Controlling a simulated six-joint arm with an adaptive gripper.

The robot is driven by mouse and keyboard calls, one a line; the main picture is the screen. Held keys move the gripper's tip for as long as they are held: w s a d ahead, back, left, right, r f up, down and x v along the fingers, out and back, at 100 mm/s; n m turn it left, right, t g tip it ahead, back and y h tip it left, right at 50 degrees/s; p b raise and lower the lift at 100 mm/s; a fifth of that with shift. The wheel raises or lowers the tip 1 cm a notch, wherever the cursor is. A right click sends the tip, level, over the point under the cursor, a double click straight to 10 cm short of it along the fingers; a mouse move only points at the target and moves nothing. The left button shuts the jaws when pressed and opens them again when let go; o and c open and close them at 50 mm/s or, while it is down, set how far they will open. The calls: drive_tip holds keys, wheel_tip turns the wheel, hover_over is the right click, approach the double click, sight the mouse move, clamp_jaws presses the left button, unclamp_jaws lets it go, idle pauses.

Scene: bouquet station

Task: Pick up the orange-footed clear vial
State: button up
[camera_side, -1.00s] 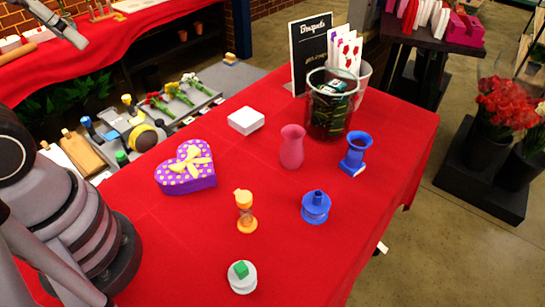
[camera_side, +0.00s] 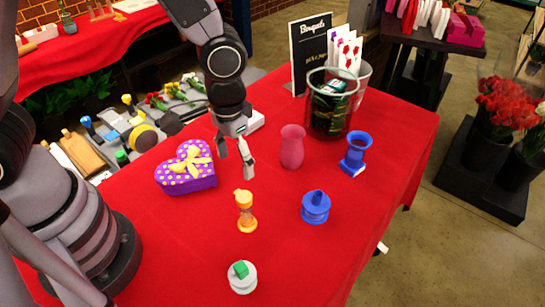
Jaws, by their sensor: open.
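The orange-footed clear vial (camera_side: 246,212) stands upright on the red table, with an orange top and an orange base around a clear middle. My gripper (camera_side: 234,166) points down, open and empty, with its fingers apart. In the picture it is above the vial and a little to its left, between the heart box and the pink vase. The gripper and the vial do not touch. The whole vial is visible.
A purple heart box (camera_side: 187,170) is left of the gripper. A pink vase (camera_side: 292,147), a blue vase (camera_side: 355,153) and a blue lidded pot (camera_side: 316,207) stand to the right. A white dish with a green cube (camera_side: 242,276) is in front. Red table (camera_side: 300,265) is bare at front right.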

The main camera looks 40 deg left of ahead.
sight(244, 196)
wheel_tip(244, 196, down, 8)
drive_tip(key=shift+f, duration=0.1)
drive_tip(key=shift+w+d+f, duration=0.1)
drive_tip(key=shift+w+f, duration=0.1)
drive_tip(key=shift+f, duration=1.15)
drive_tip(key=shift+w+d+f, duration=0.1)
drive_tip(key=shift+w+f, duration=0.05)
drive_tip(key=shift+f, duration=1.15)
clamp_jaws()
drive_tip(key=shift+r, duration=0.15)
